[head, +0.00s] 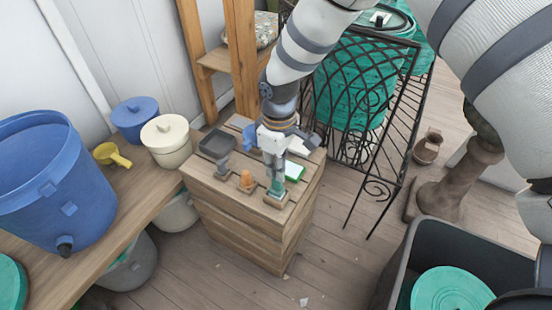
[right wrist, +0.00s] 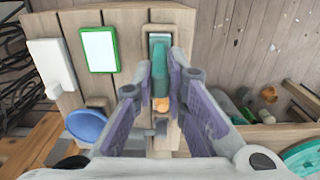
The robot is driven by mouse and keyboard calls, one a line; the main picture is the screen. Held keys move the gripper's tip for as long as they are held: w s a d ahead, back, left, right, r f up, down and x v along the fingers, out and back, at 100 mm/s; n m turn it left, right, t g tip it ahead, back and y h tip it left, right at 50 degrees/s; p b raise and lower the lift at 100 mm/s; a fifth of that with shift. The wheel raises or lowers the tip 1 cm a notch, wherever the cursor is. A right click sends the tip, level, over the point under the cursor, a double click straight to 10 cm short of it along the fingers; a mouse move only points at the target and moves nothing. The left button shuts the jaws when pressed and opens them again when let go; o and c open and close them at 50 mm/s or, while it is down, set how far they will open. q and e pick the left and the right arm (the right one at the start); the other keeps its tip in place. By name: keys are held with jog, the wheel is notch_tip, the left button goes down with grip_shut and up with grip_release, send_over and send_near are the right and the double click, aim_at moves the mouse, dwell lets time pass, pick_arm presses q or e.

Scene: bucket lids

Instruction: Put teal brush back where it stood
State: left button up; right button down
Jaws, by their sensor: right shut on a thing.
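The teal brush (head: 277,187) is between the fingers of my right gripper (head: 274,170), low over the front right corner of the wooden crate top (head: 225,182). In the right wrist view the teal brush (right wrist: 160,62) lies between the two purple fingers of my right gripper (right wrist: 160,75). I cannot tell whether the brush touches the top. My left gripper is not in view.
An orange object (head: 246,180), a dark pan (head: 217,143), a blue object (head: 250,136) and a green-framed white piece (head: 294,171) share the crate top. A black metal trellis (head: 375,95) stands to the right. Blue and cream buckets are on the left bench.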

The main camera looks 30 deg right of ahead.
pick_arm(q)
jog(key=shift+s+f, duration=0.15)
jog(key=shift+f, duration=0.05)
pick_arm(e)
jog(key=shift+f, duration=0.55)
jog(key=c, duration=1.5)
grip_release()
jog(key=shift+c, duration=0.2)
